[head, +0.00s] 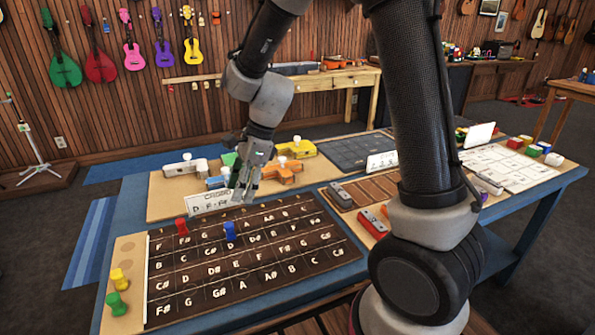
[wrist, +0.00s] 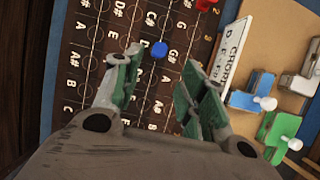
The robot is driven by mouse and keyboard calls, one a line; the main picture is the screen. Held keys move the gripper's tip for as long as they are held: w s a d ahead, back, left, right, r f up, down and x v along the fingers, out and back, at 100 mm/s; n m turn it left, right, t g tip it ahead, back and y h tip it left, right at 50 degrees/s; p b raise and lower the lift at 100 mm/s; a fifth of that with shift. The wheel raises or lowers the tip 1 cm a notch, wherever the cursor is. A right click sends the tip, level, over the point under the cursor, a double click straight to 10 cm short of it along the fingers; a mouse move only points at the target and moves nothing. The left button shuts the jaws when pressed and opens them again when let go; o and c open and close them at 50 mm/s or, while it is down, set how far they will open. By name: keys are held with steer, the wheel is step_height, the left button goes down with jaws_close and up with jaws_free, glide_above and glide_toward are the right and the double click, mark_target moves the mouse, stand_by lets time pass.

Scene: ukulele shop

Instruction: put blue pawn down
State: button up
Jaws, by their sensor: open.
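The blue pawn (head: 230,231) stands upright on the dark brown lettered fretboard (head: 255,255), in its upper middle part. In the wrist view the blue pawn (wrist: 159,50) shows from above, ahead of and between my fingertips. My gripper (head: 245,190) is open and empty, above the far side of the board and apart from the pawn. The gripper also shows in the wrist view (wrist: 160,75), with a wide gap between its green-padded fingers.
A red pawn (head: 182,227) stands left of the blue one. Yellow (head: 119,278) and green (head: 116,304) pawns stand on the tan strip at left. A white chord card (head: 210,201) stands behind the board. Clamps (head: 185,166) lie beyond. The near board is clear.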

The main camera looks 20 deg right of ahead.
steer(key=s+d+r+n+t+h, duration=0.1)
steer(key=s+d+r+n, duration=0.25)
steer(key=d+r, duration=0.2)
steer(key=s+d+r+n+t, duration=0.1)
steer(key=s+d+r+n, duration=0.25)
steer(key=d+r, duration=0.2)
steer(key=s+d+r+n+t+h, duration=0.1)
steer(key=s+d+r+n, duration=0.1)
steer(key=s+d+n, duration=0.3)
steer(key=s+d+r+n+t+h, duration=0.1)
steer(key=s+d+r+n+h, duration=0.1)
steer(key=s+d+n, duration=0.4)
steer(key=s+d, duration=0.1)
steer(key=s, duration=0.1)
steer(key=shift+s+d+r, duration=0.35)
steer(key=shift+d, duration=0.05)
